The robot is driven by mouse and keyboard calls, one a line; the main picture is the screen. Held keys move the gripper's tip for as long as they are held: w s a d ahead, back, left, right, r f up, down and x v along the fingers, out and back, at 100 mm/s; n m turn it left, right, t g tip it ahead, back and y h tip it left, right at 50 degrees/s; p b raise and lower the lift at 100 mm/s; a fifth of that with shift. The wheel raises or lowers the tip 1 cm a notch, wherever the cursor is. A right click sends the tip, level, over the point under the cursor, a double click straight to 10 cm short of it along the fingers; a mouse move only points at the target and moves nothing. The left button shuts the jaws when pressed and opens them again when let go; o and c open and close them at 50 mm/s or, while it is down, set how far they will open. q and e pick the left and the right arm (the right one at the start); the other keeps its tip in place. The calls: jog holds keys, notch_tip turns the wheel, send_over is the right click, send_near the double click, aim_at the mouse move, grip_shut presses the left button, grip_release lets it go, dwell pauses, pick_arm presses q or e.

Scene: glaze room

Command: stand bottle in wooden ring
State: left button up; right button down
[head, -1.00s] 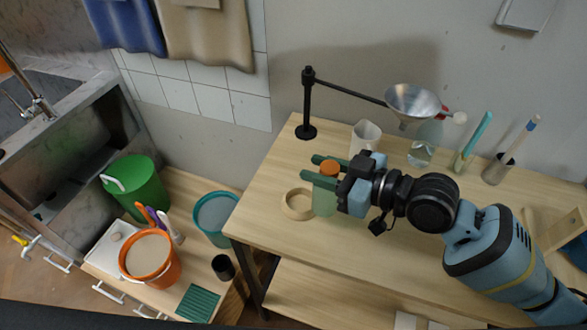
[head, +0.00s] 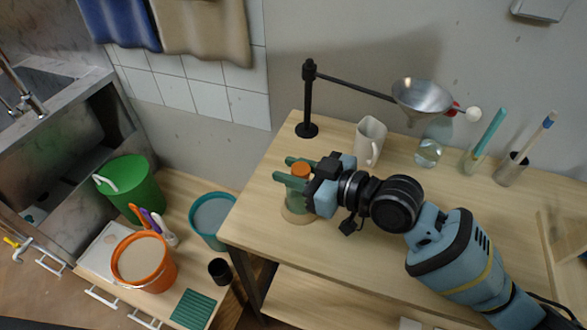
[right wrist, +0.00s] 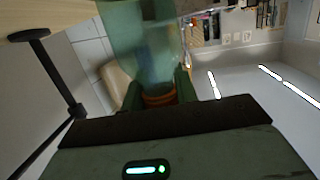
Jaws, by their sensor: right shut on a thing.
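The green bottle (head: 297,198) with an orange cap (head: 300,170) is upright on the left part of the wooden table. My right gripper (head: 291,171) is shut on it near the cap, coming from the right. In the right wrist view the bottle (right wrist: 143,40) lies between the green fingers. The wooden ring (head: 297,217) is directly under the bottle, and its front rim shows. The bottle's foot overlaps the ring; I cannot tell whether it is seated inside or just above. My left gripper is not in view.
A black stand (head: 307,100) holds a metal funnel (head: 422,97) over a clear bottle (head: 430,150). Brush holders stand at the back right. The table's left edge is close to the ring. Buckets stand on the lower bench at left.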

jog(key=shift+r, duration=0.2)
jog(key=c, duration=1.1)
grip_release()
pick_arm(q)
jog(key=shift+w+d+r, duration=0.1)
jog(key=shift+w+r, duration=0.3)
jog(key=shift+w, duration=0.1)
pick_arm(e)
jog(key=shift+d, duration=0.3)
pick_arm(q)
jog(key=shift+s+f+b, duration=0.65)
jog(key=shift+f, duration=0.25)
pick_arm(e)
jog(key=shift+v, duration=5.75)
